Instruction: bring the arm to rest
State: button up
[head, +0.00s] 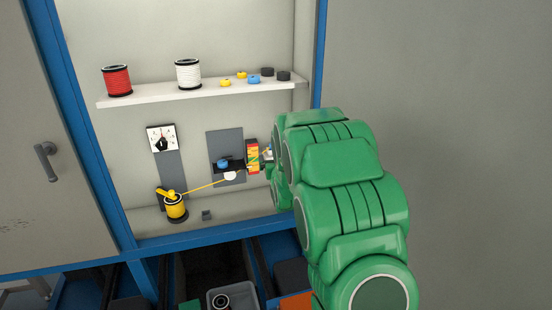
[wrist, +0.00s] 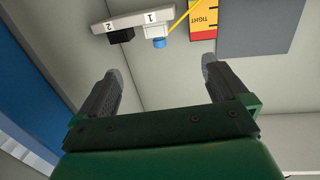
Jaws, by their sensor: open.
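My green arm (head: 350,190) reaches into the cabinet from the right and hides my gripper in the head view. In the wrist view my gripper (wrist: 162,73) is open, with nothing between its fingers. Beyond the fingers is a light bar (wrist: 134,22) marked 1 and 2, with a blue piece (wrist: 160,43) under 1 and a black piece (wrist: 121,37) under 2. A yellow cable (head: 212,184) runs from the yellow spool (head: 176,209) to the right, past a coloured gauge (head: 252,157); the cable also shows in the wrist view (wrist: 185,15), beside the gauge's TIGHT label (wrist: 203,20).
A shelf (head: 200,96) above holds a red spool (head: 117,80), a white spool (head: 188,74) and several small caps. A dial (head: 161,138) and a grey panel (head: 222,142) are on the back wall. The blue cabinet frame (head: 205,238) borders the opening; a grey bin (head: 233,298) stands below.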

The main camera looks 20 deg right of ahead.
jog(key=shift+s+a+r, duration=0.1)
jog(key=shift+s+r, duration=0.05)
jog(key=shift+s, duration=0.6)
jog(key=shift+s+a+r, duration=0.1)
jog(key=shift+s+r, duration=0.05)
jog(key=shift+s, duration=0.6)
jog(key=s, duration=0.1)
jog(key=s+r, duration=0.2)
jog(key=s, duration=0.1)
jog(key=shift+a+r, duration=0.1)
jog(key=shift+a, duration=0.15)
dwell(0.4)
jog(key=s+a+g, duration=0.3)
jog(key=s+g, duration=0.3)
jog(key=s, duration=1.1)
jog(key=s+a+r+n+g+y, duration=0.1)
jog(key=s+a+g, duration=0.2)
jog(key=s, duration=1.5)
jog(key=s+a+r+g+y, duration=0.1)
jog(key=s+a+g, duration=0.3)
jog(key=s+g, duration=0.6)
jog(key=s, duration=0.8)
jog(key=shift+r, duration=0.25)
